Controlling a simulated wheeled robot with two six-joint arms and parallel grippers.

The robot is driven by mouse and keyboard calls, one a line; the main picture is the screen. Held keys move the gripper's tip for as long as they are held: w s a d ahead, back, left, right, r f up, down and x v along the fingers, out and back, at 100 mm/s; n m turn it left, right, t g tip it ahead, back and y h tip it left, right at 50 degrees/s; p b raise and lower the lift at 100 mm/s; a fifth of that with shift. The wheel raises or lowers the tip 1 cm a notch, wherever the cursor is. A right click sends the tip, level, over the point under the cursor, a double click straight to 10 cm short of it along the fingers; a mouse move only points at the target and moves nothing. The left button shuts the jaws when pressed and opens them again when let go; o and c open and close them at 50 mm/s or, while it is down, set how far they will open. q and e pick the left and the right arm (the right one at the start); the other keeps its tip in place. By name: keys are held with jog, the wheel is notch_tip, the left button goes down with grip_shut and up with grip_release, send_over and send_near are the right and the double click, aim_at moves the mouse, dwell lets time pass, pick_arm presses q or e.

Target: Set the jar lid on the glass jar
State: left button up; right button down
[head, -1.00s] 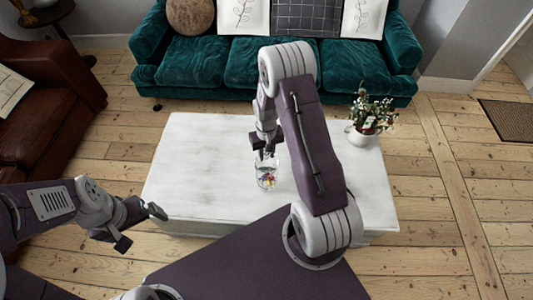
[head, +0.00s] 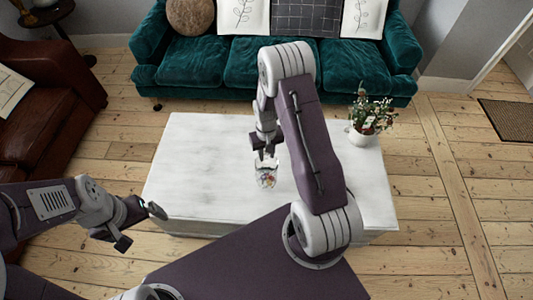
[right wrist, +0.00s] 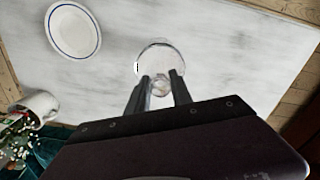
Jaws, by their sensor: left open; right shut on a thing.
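The clear glass jar (head: 267,180) stands on the white table with small coloured pieces inside, in the head view. My right gripper (head: 265,155) is just above the jar's mouth, pointing down. In the right wrist view my right gripper (right wrist: 160,82) is shut on a small clear knob, which appears to belong to the glass jar lid (right wrist: 160,87). A round glass outline shows just beyond the fingertips; I cannot tell rim from lid there, nor whether lid and jar touch. My left gripper (head: 138,226) is open and empty, left of the table's front edge.
A white coffee table (head: 200,165) has clear room on its left. A white dish with a blue rim (right wrist: 73,30) lies on it in the right wrist view. A potted plant (head: 366,120) stands at the back right. A green sofa (head: 235,65) is behind.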

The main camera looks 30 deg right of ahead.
jog(key=shift+f+b, duration=0.4)
jog(key=shift+f, duration=0.15)
jog(key=c, duration=1.4)
grip_release()
notch_tip(320, 180, up, 11)
jog(key=p, duration=0.9)
jog(key=shift+p, duration=0.35)
